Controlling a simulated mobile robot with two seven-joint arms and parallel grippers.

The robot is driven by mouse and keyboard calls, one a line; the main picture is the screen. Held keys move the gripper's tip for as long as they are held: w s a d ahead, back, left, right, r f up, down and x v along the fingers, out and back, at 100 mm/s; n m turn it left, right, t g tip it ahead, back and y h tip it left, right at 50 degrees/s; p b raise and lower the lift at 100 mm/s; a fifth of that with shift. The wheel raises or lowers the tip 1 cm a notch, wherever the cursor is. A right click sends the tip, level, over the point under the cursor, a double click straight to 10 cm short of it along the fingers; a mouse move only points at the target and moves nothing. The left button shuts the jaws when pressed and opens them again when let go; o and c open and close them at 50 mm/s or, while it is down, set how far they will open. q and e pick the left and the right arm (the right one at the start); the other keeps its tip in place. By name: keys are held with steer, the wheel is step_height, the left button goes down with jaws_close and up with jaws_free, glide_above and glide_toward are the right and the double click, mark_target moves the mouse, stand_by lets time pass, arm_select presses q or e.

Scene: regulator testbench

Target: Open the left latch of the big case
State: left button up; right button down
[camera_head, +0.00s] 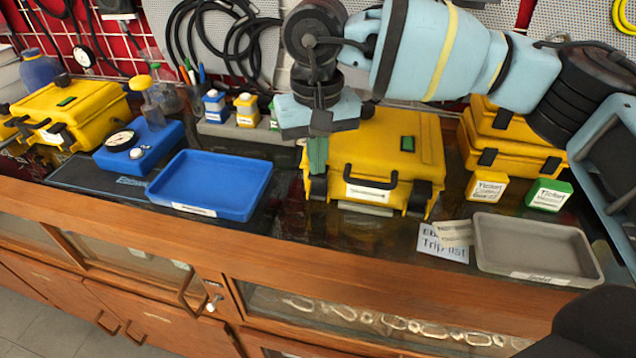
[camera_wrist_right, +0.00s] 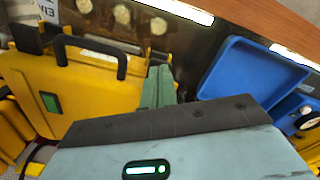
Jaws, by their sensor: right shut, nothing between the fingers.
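The big yellow case (camera_head: 400,140) stands in the middle of the bench, its front facing me, with a black handle (camera_head: 371,188) and a dark right latch (camera_head: 420,196). My right gripper (camera_head: 317,160) is shut and empty, pointing down at the case's front left corner. Its fingers cover the left latch area, so I cannot tell how that latch stands or whether the fingers touch it. In the right wrist view the greenish fingers (camera_wrist_right: 158,88) are together beside the yellow case (camera_wrist_right: 85,85) and its handle (camera_wrist_right: 90,48). My left gripper is not in view.
A blue tray (camera_head: 212,185) lies left of the big case, with a blue gauge box (camera_head: 138,148) beyond it. A grey tray (camera_head: 535,248), small yellow and green boxes and stacked yellow cases (camera_head: 510,140) are to the right. Small bottles stand behind the blue tray.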

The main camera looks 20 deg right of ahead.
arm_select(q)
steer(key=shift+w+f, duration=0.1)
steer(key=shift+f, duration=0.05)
arm_select(e)
steer(key=shift+s+f, duration=0.1)
steer(key=shift+f, duration=0.4)
